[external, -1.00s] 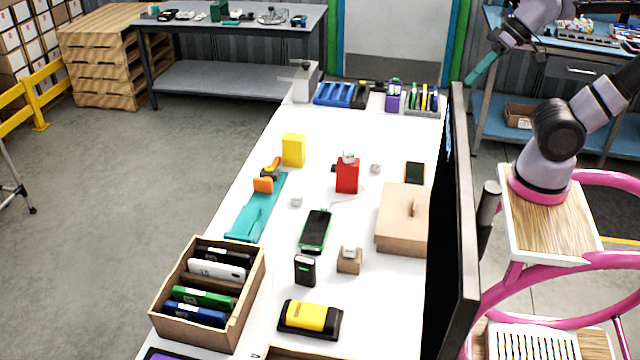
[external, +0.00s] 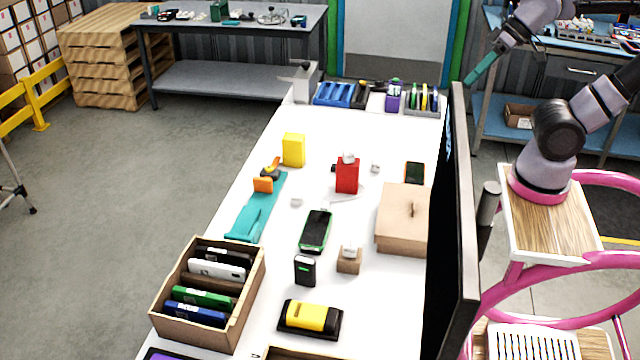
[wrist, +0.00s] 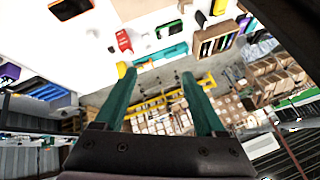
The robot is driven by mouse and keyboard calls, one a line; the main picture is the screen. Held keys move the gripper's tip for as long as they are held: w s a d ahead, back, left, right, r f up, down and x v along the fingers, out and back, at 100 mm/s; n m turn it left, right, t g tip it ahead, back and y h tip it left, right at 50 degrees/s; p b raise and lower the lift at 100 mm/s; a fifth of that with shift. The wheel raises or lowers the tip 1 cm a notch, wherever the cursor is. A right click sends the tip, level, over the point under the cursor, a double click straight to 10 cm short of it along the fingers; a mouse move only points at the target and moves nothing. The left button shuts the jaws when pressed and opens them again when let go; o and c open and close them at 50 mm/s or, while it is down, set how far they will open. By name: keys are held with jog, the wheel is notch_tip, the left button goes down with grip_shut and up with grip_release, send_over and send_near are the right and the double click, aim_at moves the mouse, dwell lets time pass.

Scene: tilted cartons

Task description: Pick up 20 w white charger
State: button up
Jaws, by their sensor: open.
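Several small white charger-like blocks are on the white table. One sits on top of a red box (external: 347,177), one on a small wooden block (external: 348,265), and two lie on the bare tabletop, one right of the red box (external: 375,168) and one left of it (external: 296,200). Their markings are too small to read, so I cannot tell which is 20 W. My gripper (external: 481,67) is raised beyond the dark screen, away from these blocks. In the wrist view my gripper (wrist: 158,75) is open, with nothing between its teal fingers.
A tall dark screen (external: 452,220) stands along the table's right side. A lidded carton (external: 402,232), a green-edged phone (external: 315,230), a black power bank (external: 305,270), a yellow box (external: 293,150) and a teal tray (external: 245,220) occupy the table. A divided wooden box (external: 180,328) is front left.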

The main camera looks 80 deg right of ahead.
jog(key=shift+o, duration=1.1)
